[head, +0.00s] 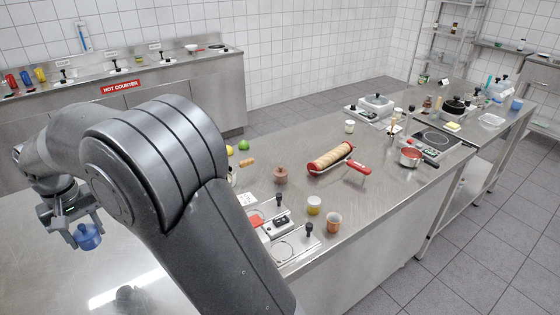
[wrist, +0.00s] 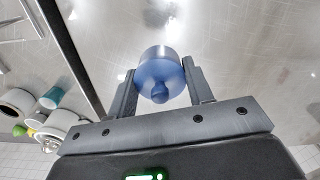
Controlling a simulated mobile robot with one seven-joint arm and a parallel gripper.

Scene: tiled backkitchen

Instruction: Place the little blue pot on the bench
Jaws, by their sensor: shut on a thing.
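The little blue pot (head: 88,236) is held in my gripper (head: 74,228) at the left of the head view. In the wrist view the blue pot (wrist: 160,75) sits between the two fingers of my gripper (wrist: 160,85), with its round knob towards the camera. The fingers are shut on its sides. The steel bench (head: 130,270) is below the pot in the head view. I cannot tell exactly how high the pot is above it.
The steel surface under my gripper looks clear. A hot counter (head: 121,86) stands behind.

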